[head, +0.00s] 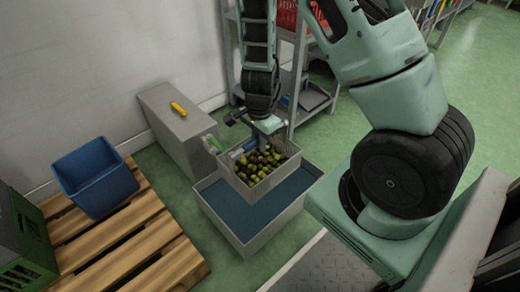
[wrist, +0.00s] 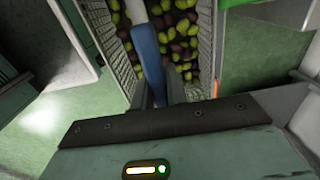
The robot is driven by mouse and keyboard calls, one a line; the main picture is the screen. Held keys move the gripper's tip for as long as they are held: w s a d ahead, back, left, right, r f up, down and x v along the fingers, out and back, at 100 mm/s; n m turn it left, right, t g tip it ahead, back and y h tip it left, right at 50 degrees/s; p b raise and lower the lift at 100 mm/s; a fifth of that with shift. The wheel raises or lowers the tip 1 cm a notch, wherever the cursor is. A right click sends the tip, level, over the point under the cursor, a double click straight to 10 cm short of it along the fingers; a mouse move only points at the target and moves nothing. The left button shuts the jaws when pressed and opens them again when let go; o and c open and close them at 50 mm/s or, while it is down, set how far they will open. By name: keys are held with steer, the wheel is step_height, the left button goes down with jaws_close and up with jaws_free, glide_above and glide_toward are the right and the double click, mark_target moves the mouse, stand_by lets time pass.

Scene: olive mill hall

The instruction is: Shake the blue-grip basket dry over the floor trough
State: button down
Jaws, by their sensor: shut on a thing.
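The blue-grip basket (head: 247,186) has pale mesh walls and holds green and dark olives. Its blue grip (head: 246,147) shows at the top, and in the wrist view the blue bar (wrist: 147,48) runs down between my fingers. My gripper (head: 268,128) is shut on this grip, with its fingers also in the wrist view (wrist: 160,88). The basket looks upright over the floor trough (head: 222,222), a grey-rimmed box with a dark blue inside. I cannot tell the exact gap between them. The basket hides part of the trough.
A blue bin (head: 97,180) stands on a wooden pallet (head: 140,240). A grey shelf (head: 298,75) stands behind.

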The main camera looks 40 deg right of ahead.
steer(key=shift+s+d+f, duration=0.1)
steer(key=shift+f, duration=1)
steer(key=shift+s+d+f, duration=0.1)
steer(key=shift+f, duration=0.95)
steer(key=shift+w+a+f, duration=0.1)
steer(key=shift+w, duration=0.1)
step_height(320, 180, up, 5)
steer(key=shift+a+r, duration=0.1)
glide_above(260, 167)
steer(key=shift+s+f, duration=0.1)
steer(key=shift+f, duration=2.65)
steer(key=shift+r, duration=0.1)
